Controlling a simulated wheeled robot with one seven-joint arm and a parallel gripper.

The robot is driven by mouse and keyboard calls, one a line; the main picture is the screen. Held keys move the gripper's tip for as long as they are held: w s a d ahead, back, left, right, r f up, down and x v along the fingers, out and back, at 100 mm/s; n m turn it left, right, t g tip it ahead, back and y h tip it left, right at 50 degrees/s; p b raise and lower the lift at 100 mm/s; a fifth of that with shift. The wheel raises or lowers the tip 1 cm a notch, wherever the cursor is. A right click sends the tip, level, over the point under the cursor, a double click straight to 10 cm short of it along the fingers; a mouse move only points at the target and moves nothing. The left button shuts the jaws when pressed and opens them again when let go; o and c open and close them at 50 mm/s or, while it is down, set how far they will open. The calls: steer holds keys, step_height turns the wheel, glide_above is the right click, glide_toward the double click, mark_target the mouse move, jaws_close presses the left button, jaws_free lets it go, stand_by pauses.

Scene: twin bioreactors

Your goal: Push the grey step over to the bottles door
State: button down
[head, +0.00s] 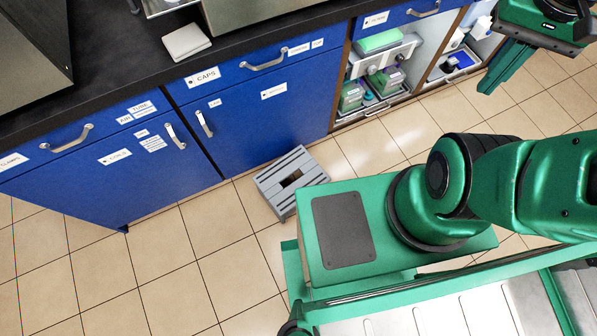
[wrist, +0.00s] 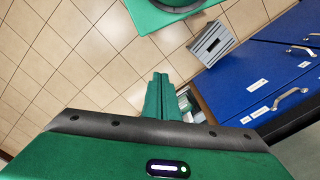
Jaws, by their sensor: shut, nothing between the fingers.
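The grey step (head: 274,183), a slatted stool with a dark slot in its top, stands on the tiled floor. It is in front of the right end of a blue cabinet door (head: 250,125), close to the cabinet base. It also shows in the wrist view (wrist: 209,46). The labels on this door and on the left blue door (head: 110,175) are too small to read surely, so I cannot tell which is the bottles door. My gripper (head: 487,89) is shut and empty, far right of the step near the open shelves. Its fingers (wrist: 160,78) also show in the wrist view.
A black counter (head: 110,75) runs above the cabinets, with a "CAPS" drawer (head: 190,84). Open shelves (head: 345,105) holding green-topped containers lie right of the step. My green base stands close beside the step's near side. Tiled floor (head: 150,245) at left is clear.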

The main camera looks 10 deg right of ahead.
mark_target(292, 186)
steer(key=w+a+f+n+h, duration=0.1)
steer(key=w+a+f+n, duration=0.1)
steer(key=w+f, duration=0.45)
steer(key=w+a+f+n, duration=0.1)
steer(key=w+f, duration=0.3)
steer(key=w, duration=0.5)
steer(key=w+a+f+n+h, duration=0.1)
steer(key=w+a+f+n, duration=0.1)
steer(key=w+f, duration=0.45)
steer(key=w+a+f+n, duration=0.1)
steer(key=w+a+f, duration=0.4)
steer(key=w+f, duration=0.2)
steer(key=s+a+f+n, duration=0.1)
steer(key=a+f, duration=0.5)
steer(key=f, duration=0.4)
steer(key=s+a+f+n+y, duration=0.1)
steer(key=a+f, duration=0.4)
steer(key=f, duration=0.5)
steer(key=s+a+f+n, duration=0.1)
steer(key=a+f, duration=0.5)
steer(key=f, duration=0.4)
steer(key=s+a+f, duration=0.2)
steer(key=s+f, duration=0.1)
steer(key=f, duration=0.8)
steer(key=s+a+f+n+y, duration=0.1)
steer(key=s+f, duration=0.3)
steer(key=f, duration=0.6)
steer(key=shift+a+f, duration=0.35)
steer(key=shift+a, duration=0.25)
steer(key=shift+s, duration=0.15)
